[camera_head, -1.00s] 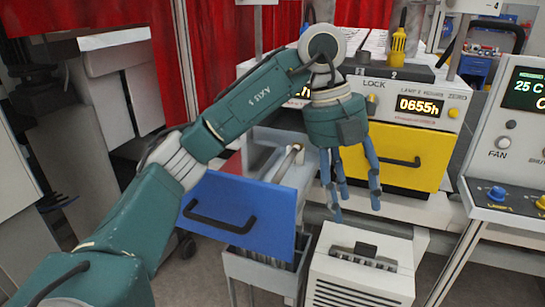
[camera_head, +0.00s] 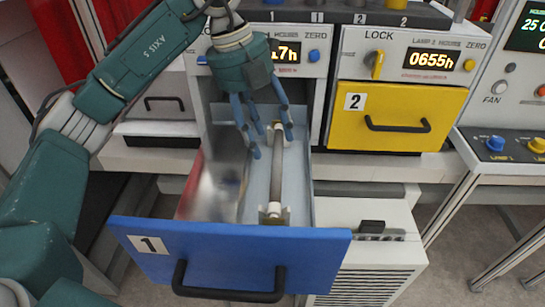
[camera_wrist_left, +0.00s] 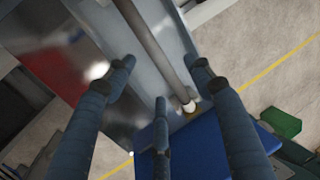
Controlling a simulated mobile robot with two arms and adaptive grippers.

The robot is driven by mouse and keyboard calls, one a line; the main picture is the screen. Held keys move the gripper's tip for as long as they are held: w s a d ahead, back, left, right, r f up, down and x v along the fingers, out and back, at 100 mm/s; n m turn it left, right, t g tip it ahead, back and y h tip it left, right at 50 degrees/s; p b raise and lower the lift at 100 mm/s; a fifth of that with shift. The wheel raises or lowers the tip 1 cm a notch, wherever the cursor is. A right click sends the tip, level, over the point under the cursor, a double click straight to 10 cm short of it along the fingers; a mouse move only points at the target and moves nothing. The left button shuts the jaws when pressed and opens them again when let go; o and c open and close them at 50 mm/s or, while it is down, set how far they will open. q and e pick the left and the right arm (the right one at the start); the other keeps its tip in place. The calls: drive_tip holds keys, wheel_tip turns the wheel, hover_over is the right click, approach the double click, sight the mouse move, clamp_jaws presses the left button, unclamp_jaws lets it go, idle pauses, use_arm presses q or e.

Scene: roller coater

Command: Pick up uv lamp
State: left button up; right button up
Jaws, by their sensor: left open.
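My right gripper is out of view.
A yellow drawer 2 (camera_head: 395,115) is shut to the right. A white vented box (camera_head: 372,255) stands beside the open drawer, and a control panel (camera_head: 505,110) is at the far right. The drawer has a shiny metal floor on its left side (camera_head: 215,180).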

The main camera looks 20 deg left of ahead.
sight(273, 159)
use_arm(q)
drive_tip(key=x, duration=0.2)
drive_tip(key=p+x, duration=0.1)
drive_tip(key=x, duration=0.1)
drive_tip(key=a+p+x, duration=0.1)
drive_tip(key=x, duration=0.1)
drive_tip(key=shift+w+a+f, duration=0.1)
drive_tip(key=shift+w+a, duration=0.05)
drive_tip(key=shift+w, duration=0.15)
drive_tip(key=shift+f+p, duration=0.35)
drive_tip(key=shift+w+d+f, duration=0.1)
drive_tip(key=shift+d+f, duration=0.1)
drive_tip(key=shift+f, duration=0.05)
drive_tip(key=c, duration=1.3)
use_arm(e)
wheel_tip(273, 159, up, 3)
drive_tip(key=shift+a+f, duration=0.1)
use_arm(q)
drive_tip(key=shift+c, duration=0.2)
